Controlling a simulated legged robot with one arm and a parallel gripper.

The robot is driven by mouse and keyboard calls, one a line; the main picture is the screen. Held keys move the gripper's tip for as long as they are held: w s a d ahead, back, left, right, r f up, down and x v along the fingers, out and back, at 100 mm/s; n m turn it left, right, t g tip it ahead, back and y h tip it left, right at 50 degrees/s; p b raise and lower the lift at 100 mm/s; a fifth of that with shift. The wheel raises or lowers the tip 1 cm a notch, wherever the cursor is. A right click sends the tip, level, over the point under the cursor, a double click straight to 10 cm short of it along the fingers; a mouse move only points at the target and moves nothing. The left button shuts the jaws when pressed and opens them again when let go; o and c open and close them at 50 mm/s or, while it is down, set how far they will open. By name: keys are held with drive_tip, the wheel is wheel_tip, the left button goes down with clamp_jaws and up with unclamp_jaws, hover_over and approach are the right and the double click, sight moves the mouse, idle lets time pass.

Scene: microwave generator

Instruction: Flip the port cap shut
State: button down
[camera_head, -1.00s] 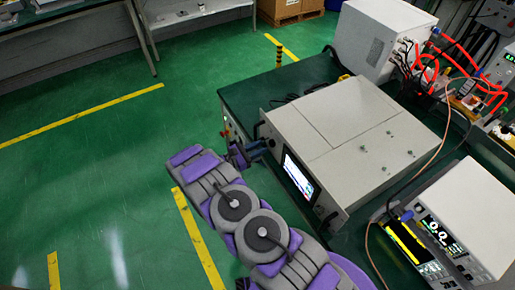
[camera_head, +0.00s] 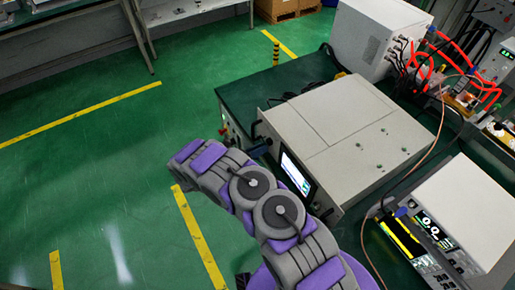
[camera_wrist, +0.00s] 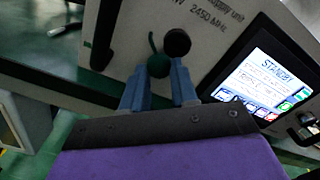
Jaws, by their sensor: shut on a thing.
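The generator (camera_head: 345,125) is a pale box with a lit screen (camera_head: 296,173) on its front panel. In the wrist view, a dark green round cap (camera_wrist: 158,66) with a thin curved strap is at the panel. It is beside and just below left of a black round fitting (camera_wrist: 177,42), which looks like the port. My gripper (camera_wrist: 160,80) has its two blue fingers on either side of the green cap and is shut on it. The cap's lower part is hidden between the fingers.
The generator stands on a green bench (camera_head: 240,95). A second instrument (camera_head: 450,225) with a display is at right. A white box (camera_head: 375,38) with red cables is behind. A black handle (camera_wrist: 104,35) is left of the fingers. Open floor lies left.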

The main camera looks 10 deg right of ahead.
drive_tip(key=r+n, duration=0.1)
drive_tip(key=n, duration=0.2)
drive_tip(key=r+n+p, duration=0.1)
drive_tip(key=n, duration=0.3)
drive_tip(key=r+n+p, duration=0.1)
drive_tip(key=n, duration=0.2)
drive_tip(key=shift+s, duration=0.4)
drive_tip(key=shift+n, duration=0.4)
drive_tip(key=c, duration=1.2)
unclamp_jaws()
drive_tip(key=shift+c, duration=0.2)
drive_tip(key=shift+o, duration=0.5)
drive_tip(key=shift+w+f, duration=0.1)
drive_tip(key=shift+w, duration=0.05)
drive_tip(key=p+v, duration=0.1)
drive_tip(key=v, duration=1.6)
drive_tip(key=shift+a+p, duration=0.25)
drive_tip(key=shift+p, duration=0.15)
